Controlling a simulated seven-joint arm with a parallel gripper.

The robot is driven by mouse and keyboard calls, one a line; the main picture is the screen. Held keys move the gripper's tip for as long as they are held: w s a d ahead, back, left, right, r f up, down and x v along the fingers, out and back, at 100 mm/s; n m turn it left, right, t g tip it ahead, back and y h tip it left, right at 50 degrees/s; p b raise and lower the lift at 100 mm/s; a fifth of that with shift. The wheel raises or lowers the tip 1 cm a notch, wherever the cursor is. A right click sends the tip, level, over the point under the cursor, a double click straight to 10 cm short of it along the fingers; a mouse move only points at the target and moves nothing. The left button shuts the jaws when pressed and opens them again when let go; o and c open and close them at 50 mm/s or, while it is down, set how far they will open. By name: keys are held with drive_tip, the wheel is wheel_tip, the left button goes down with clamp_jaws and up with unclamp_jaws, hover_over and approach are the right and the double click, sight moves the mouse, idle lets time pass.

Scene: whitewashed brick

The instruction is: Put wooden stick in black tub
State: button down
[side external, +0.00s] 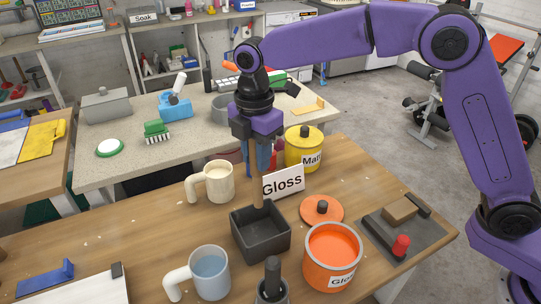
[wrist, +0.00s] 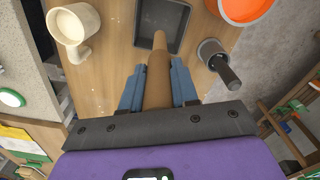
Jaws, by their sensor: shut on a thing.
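The wooden stick (side external: 257,181) is held upright in my gripper (side external: 260,160). Its lower end is over or just inside the black tub (side external: 262,245), at the back part of its opening in the side view. In the wrist view, the stick (wrist: 158,75) lies between the two blue fingers of my gripper (wrist: 158,88), and its far tip overlaps the black tub (wrist: 180,45). I cannot tell whether the tip touches the tub. My gripper is shut on the stick, above the tub. The tub's visible inside looks otherwise empty.
A cream mug (side external: 212,184) stands behind left of the tub, and a mug of blue liquid (side external: 209,272) front left. An orange pot (side external: 331,257) stands right, a dark pestle and mortar (side external: 272,283) in front. A "Gloss" sign (side external: 284,182) stands close behind the tub.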

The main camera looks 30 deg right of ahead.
sight(258, 188)
drive_tip(key=shift+f, duration=4.75)
drive_tip(key=c, duration=0.8)
unclamp_jaws()
wheel_tip(258, 188, up, 17)
drive_tip(key=shift+r, duration=0.2)
